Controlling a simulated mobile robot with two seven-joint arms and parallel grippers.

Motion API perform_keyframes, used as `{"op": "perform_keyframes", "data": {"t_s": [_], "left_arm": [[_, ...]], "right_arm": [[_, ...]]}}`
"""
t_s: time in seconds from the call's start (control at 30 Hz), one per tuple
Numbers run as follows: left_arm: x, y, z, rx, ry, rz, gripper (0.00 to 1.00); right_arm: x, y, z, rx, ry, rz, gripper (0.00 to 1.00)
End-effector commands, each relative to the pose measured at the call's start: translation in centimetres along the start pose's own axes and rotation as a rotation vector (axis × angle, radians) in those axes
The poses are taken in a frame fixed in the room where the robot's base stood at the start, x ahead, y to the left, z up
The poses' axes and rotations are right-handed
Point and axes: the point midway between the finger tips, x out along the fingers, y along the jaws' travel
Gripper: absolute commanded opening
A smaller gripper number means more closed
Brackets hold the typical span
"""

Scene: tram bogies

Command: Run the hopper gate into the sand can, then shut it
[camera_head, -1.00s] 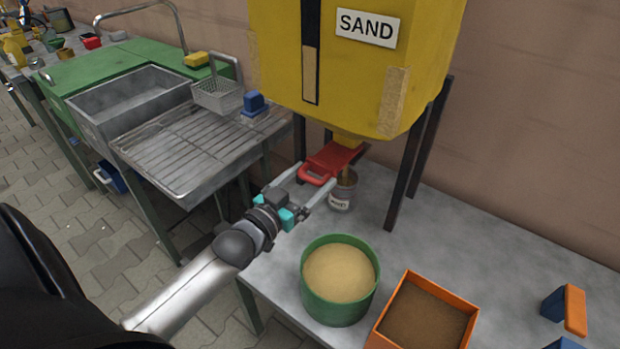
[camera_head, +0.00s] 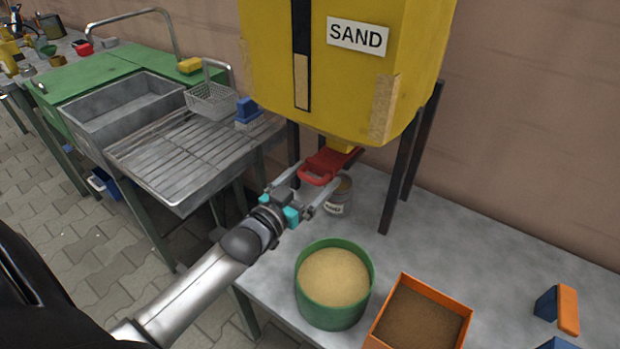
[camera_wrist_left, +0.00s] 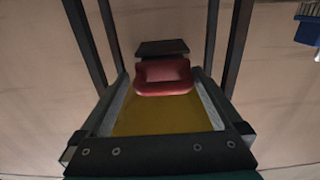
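The yellow hopper (camera_head: 345,75) marked SAND stands over the table. Its red gate (camera_head: 326,166) sticks out below the spout, with a looped handle facing my left arm. The handle also shows in the left wrist view (camera_wrist_left: 163,78). My left gripper (camera_head: 316,176) is open, its fingers spread on either side of the handle, which does not look clamped. The sand can (camera_head: 338,206), small and grey with a label, stands under the gate, partly hidden by a finger. Brownish sand seems to show at its mouth; no falling stream is visible. My right gripper is out of view.
A green round tub of sand (camera_head: 333,277) and an orange box of brown material (camera_head: 419,316) stand at the table's front. Dark hopper legs (camera_head: 401,165) flank the can.

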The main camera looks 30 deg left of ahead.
Motion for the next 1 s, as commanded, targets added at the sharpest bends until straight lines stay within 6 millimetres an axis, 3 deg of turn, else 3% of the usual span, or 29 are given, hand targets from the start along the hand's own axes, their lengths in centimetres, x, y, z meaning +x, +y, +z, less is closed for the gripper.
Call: {"op": "perform_keyframes", "data": {"t_s": [0.27,0.37,0.6,1.0], "left_arm": [[-0.6,0.0,0.0,0.001,-0.002,-0.001,1.00],[-1.6,-0.1,0.1,0.001,-0.004,-0.001,1.00],[-5.5,0.0,-0.1,0.000,-0.005,-0.001,1.00],[-12.4,0.0,0.0,0.000,-0.005,0.000,1.00]], "right_arm": [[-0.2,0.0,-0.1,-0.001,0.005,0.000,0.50],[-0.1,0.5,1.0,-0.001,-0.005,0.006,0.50],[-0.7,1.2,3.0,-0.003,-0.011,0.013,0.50],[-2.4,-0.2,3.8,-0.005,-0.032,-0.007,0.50]]}}
